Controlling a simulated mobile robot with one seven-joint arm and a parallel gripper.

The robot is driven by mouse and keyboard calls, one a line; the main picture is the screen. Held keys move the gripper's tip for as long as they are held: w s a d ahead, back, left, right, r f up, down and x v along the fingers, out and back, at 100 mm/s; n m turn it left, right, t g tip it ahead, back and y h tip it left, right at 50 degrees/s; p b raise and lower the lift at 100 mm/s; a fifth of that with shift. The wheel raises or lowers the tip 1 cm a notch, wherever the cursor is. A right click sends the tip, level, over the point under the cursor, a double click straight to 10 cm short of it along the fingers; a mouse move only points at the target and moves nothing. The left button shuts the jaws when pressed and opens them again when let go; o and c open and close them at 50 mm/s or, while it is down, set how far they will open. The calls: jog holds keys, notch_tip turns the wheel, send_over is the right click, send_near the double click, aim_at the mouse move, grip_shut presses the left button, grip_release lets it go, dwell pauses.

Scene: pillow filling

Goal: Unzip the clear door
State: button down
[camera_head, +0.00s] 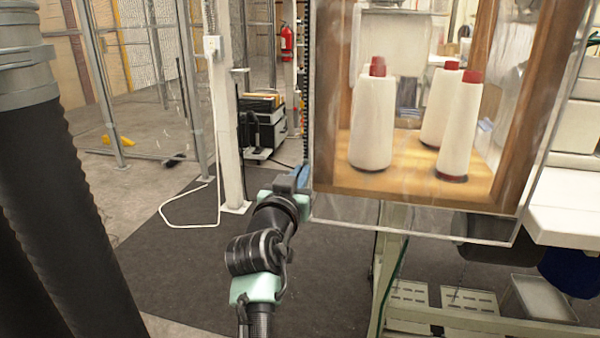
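The clear door (420,215) is a see-through panel in the upper right, hanging in front of a wooden compartment. A dark toothed strip (305,75), which looks like the zipper, runs down along its left edge. My gripper (303,178) is at the lower left of the door, beside this edge and near the strip's lower end. Its fingertips are small and partly hidden by its own body, so I cannot tell whether they are open or touch the strip. No zipper pull can be made out.
Several white thread cones with red tops (372,120) stand on the wooden shelf (410,180) behind the door. A pale green frame (385,275) with trays is below right. A white post (226,120) and cable are to the left. Dark floor mat (180,255) is mostly clear.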

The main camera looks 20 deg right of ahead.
jog(key=shift+f, duration=0.15)
jog(key=c, duration=1)
grip_release()
jog(key=p+v, duration=0.1)
jog(key=v, duration=1.2)
